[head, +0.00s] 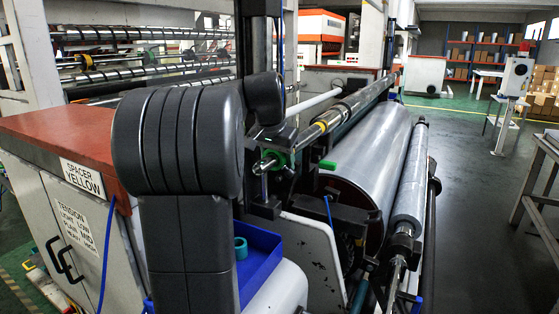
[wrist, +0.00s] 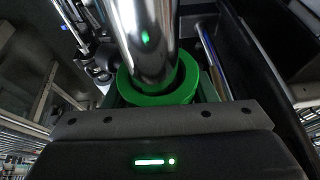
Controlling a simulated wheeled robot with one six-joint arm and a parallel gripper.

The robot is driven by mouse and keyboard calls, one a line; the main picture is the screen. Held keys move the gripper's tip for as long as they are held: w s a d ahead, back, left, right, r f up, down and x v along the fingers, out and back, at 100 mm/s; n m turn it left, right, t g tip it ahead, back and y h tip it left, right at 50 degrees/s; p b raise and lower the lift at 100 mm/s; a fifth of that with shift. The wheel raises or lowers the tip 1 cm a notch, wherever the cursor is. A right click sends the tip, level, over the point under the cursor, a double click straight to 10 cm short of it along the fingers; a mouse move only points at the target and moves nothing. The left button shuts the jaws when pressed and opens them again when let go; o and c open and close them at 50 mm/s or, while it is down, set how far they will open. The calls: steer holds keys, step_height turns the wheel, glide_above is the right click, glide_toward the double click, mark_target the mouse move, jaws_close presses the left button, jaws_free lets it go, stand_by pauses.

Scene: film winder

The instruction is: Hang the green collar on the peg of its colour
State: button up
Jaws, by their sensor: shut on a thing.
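The green collar (wrist: 160,92) is a thick ring in the wrist view, around a shiny metal shaft (wrist: 145,35). My gripper (wrist: 160,100) is shut on the collar at its near side. The shaft hides part of the ring, and I cannot tell whether the two touch. My gripper's fingertips are hard to make out there. I cannot make out a green peg in either view.
A blue tray (head: 262,270) with a teal ring (head: 240,248) stands beside my arm. A red-topped cabinet (head: 60,130) is at left. A green lever-like part (head: 327,165) and a large silver roller (head: 375,150) lie close right. Open floor (head: 465,190) is farther right.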

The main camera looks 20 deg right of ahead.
steer(key=s+a+b, duration=0.3)
steer(key=s+a, duration=0.6)
steer(key=a, duration=0.1)
steer(key=shift+b, duration=0.35)
stand_by(0.4)
